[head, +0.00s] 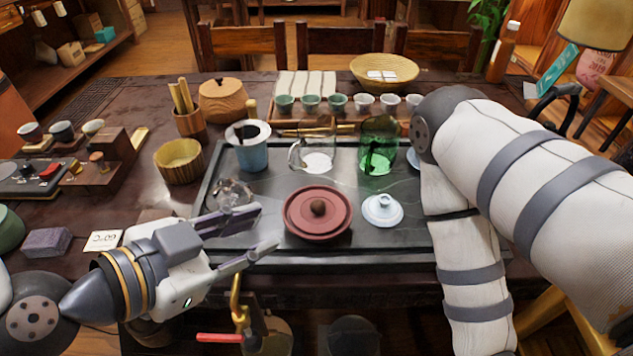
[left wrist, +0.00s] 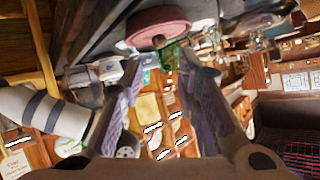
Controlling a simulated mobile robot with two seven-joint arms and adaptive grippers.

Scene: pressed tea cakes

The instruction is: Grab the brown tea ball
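The brown tea ball (head: 318,207) is small and round. It sits in the middle of a reddish-brown round dish (head: 295,228) on the dark tea tray (head: 402,245). My left gripper (head: 266,228) is left of the dish, with its fingers apart and nothing between them, pointing right toward it. In the left wrist view the ball (left wrist: 158,41) shows beyond and between the open fingertips (left wrist: 161,62), against the reddish dish (left wrist: 150,32). My right arm comes down along the right side of the head view; its gripper is out of view.
A white lid (head: 382,211) lies right of the dish. A clear glass vessel (head: 234,196) stands close behind my left fingers. A glass pitcher (head: 317,158), a green glass (head: 378,155) and a blue cup (head: 250,150) stand farther back. My right arm covers the tray's right side.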

